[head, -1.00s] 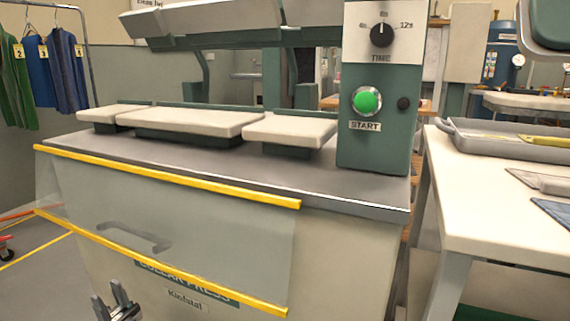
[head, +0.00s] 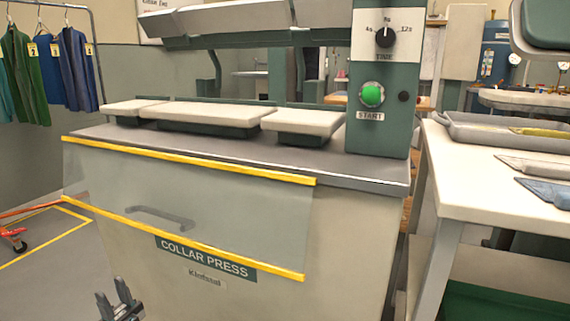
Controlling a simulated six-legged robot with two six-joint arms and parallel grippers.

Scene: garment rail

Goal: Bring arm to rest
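My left gripper (head: 121,298) shows at the bottom edge of the head view, left of the middle. Its two dark fingers point up and stand apart, with nothing between them. It is low in front of the collar press (head: 345,225), below the clear guard (head: 190,205) with yellow edges. My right gripper is not in the view.
The press has pale padded bucks (head: 205,115) and a control box with a green start button (head: 372,95). A white table (head: 480,180) with a grey tray (head: 462,130) stands at the right. Garments (head: 75,80) hang at the far left. Floor (head: 40,270) is free at the lower left.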

